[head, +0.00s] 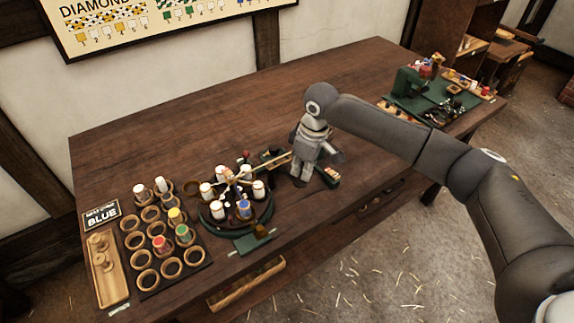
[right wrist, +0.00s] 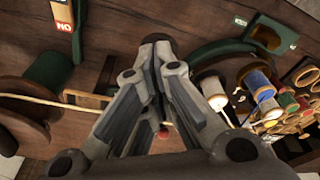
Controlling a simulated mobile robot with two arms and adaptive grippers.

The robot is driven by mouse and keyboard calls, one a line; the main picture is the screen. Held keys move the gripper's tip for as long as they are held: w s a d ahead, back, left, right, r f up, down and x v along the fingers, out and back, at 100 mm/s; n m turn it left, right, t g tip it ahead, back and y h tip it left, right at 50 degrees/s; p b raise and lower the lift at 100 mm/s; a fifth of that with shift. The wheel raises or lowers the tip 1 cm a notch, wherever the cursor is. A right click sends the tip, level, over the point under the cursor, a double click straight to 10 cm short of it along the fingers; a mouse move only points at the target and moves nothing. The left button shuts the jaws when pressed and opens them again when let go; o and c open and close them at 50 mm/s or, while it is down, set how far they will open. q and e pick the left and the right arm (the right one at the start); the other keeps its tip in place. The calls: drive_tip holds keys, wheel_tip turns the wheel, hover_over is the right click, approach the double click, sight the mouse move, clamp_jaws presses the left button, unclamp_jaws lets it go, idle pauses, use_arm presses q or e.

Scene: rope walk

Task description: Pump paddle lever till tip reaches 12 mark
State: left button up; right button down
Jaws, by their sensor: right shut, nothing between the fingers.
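My right gripper (head: 301,178) points down over the table, right of the round bobbin stand (head: 238,222). In the right wrist view its two fingers (right wrist: 157,48) meet at the tips with nothing held. A green plate (head: 256,240) with a small brass-coloured piece lies at the front of the stand. A similar green part (right wrist: 268,35) shows at upper right in the right wrist view, apart from the fingers. I cannot tell for sure which part is the paddle lever, and I can read no 12 mark. My left gripper is out of view.
A tan cord (right wrist: 50,98) runs from a dark spool (right wrist: 28,105) towards the fingers. A black tray of ring holders (head: 158,237) and a wooden tray (head: 106,268) stand at left. A green mat with tools (head: 440,100) lies far right. The table's back is clear.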

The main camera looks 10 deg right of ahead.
sight(304, 182)
drive_tip(key=shift+s+f+b, duration=0.2)
drive_tip(key=shift+f+b, duration=0.4)
drive_tip(key=shift+f, duration=2.85)
drive_tip(key=r+p, duration=0.7)
drive_tip(key=shift+w+p, duration=0.2)
drive_tip(key=shift+p, duration=0.1)
drive_tip(key=shift+f, duration=0.2)
idle(0.3)
